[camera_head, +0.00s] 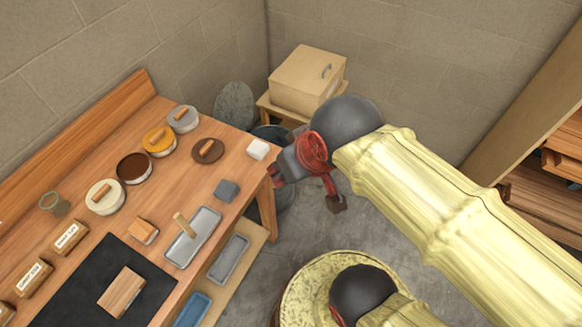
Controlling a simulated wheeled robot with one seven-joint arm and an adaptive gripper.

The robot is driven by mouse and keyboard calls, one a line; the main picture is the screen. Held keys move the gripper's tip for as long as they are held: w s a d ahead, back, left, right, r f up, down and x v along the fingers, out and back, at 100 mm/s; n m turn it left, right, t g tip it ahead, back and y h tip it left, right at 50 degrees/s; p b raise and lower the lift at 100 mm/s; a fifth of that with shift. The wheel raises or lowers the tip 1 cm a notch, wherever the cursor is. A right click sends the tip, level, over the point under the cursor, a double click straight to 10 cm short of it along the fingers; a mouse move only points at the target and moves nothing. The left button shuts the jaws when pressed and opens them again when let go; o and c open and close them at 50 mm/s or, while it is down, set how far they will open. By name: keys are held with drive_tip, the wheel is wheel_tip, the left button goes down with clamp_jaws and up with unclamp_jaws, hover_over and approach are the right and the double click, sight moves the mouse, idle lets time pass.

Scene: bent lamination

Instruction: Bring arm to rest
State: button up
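My arm, in a pale yellow ribbed cover, reaches in from the right in the head view. My gripper (305,192), red and dark grey, hangs over the floor just off the right end of the wooden workbench (218,140). Its two fingers are spread apart and nothing shows between them. It looks apart from the bench, though the gap in depth is hard to judge.
The bench holds several round pots, a white block (258,149), a grey block (227,190), a grey tray (203,226) and a black mat (70,283). A box (307,80) stands behind. Shelving (545,195) is right. Grey floor (310,230) lies open below the gripper.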

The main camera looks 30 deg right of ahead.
drive_tip(key=shift+s+d, duration=0.15)
wheel_tip(320, 180, down, 5)
drive_tip(key=b, duration=0.5)
